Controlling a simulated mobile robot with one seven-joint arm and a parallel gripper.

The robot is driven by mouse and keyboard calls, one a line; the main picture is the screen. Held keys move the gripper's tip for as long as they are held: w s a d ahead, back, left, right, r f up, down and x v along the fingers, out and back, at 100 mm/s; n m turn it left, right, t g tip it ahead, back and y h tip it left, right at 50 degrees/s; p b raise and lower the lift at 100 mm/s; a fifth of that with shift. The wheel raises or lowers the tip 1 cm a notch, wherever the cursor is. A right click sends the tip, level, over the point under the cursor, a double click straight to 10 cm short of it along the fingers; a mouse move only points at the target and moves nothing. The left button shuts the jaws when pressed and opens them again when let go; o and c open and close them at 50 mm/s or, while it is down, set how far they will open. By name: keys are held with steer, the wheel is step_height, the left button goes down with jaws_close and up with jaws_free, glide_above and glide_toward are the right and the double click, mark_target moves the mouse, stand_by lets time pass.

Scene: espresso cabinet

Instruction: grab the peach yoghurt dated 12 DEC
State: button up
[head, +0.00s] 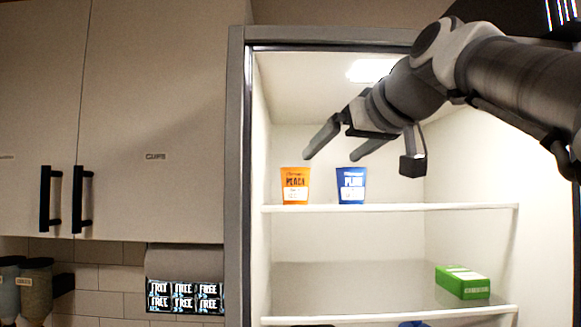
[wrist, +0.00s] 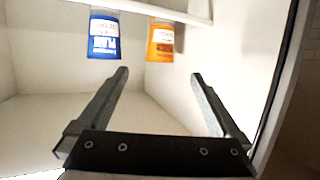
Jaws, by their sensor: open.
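An orange cup (head: 295,185) marked PEACH stands upright at the left end of the upper shelf in the head view. A blue cup (head: 351,185) marked PLAIN stands to its right with a gap between them. The date print on both labels is too small to read. My gripper (head: 332,156) is open and empty, above and between the two cups. In the wrist view, which shows the cups upside down, the orange cup (wrist: 161,42) lies beyond the space between my fingers (wrist: 160,76). The blue cup (wrist: 104,34) is beyond the left finger. Neither finger appears to touch a cup.
The upper shelf (head: 440,207) is bare to the right of the cups. A green box (head: 462,281) lies on the shelf below. The cabinet's left side frame (head: 236,180) is close to the orange cup. Closed cupboard doors (head: 150,110) are further left.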

mark_target(303, 170)
steer(key=p+x, duration=0.1)
steer(key=x, duration=0.3)
steer(key=r+x, duration=0.1)
steer(key=x, duration=0.3)
steer(key=p+x, duration=0.1)
steer(key=x, duration=0.3)
steer(key=shift+w+r+p, duration=0.2)
steer(key=shift+r+p, duration=0.1)
steer(key=shift+r, duration=0.05)
steer(key=shift+p+x, duration=0.85)
steer(key=shift+x, duration=1.95)
steer(key=shift+s+a+f, duration=0.1)
steer(key=shift+s+a, duration=0.05)
steer(key=c, duration=1.2)
steer(key=shift+c, duration=0.5)
